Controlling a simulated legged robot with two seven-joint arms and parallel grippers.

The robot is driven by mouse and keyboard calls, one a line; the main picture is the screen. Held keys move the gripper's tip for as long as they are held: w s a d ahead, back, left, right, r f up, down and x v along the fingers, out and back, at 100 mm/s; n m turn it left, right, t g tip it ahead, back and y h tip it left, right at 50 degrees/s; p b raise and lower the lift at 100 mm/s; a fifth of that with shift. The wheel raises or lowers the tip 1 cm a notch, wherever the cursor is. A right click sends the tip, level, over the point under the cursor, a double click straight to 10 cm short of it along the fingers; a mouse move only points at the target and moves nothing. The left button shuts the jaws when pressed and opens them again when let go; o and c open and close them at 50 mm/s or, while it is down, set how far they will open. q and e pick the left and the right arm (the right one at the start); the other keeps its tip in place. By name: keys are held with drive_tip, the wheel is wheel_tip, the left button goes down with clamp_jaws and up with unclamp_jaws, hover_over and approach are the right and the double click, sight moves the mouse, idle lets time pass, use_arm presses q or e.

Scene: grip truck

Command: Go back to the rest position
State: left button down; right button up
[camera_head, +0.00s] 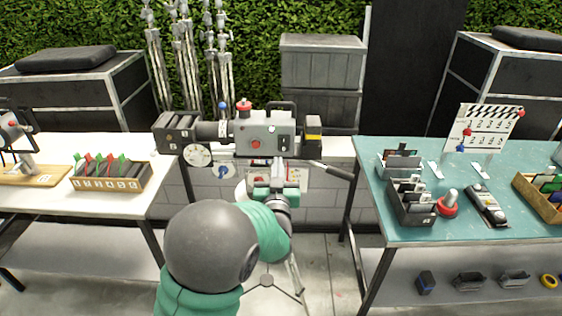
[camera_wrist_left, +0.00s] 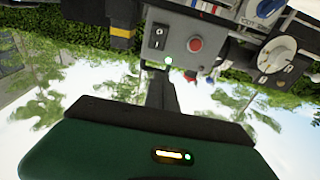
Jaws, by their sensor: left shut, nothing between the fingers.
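My left arm rises from the bottom middle of the head view. Its gripper (camera_head: 278,178) is in front of the grey film camera (camera_head: 262,135), just below its body. In the left wrist view the dark fingers (camera_wrist_left: 158,88) are together and hold nothing. They point towards the film camera (camera_wrist_left: 185,45), which shows upside down with a red button and a white dial. I cannot tell whether the fingertips touch the camera. My right gripper is not in view.
The camera's tripod (camera_head: 294,275) stands below it. A white table (camera_head: 40,205) with a block of coloured tags (camera_head: 110,183) is at the left. A teal table (camera_head: 400,228) with trays, a red-based knob and a clapperboard (camera_head: 482,130) is at the right.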

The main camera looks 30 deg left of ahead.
use_arm(q)
drive_tip(key=s+d+f+m+g+h, duration=0.2)
drive_tip(key=s+d+f+g+h, duration=0.15)
drive_tip(key=d+f, duration=0.35)
drive_tip(key=s+d+f+m+g+h, duration=0.2)
drive_tip(key=s+d+f+g+h, duration=0.1)
drive_tip(key=s+d+f+h, duration=0.25)
drive_tip(key=s+d+f+m+g, duration=0.1)
drive_tip(key=s+d+f+g, duration=0.2)
drive_tip(key=s, duration=0.5)
drive_tip(key=s+d+f+m+g, duration=0.1)
drive_tip(key=s+d+f+g, duration=0.2)
drive_tip(key=s, duration=0.5)
drive_tip(key=shift+s+f+g+h, duration=0.2)
drive_tip(key=shift+f+g+h, duration=0.35)
drive_tip(key=shift+f, duration=0.85)
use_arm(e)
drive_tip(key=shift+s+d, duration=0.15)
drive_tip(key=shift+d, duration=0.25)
use_arm(q)
drive_tip(key=shift+d, duration=0.3)
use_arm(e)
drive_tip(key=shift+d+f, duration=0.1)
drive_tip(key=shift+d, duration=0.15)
use_arm(q)
drive_tip(key=shift+a, duration=0.1)
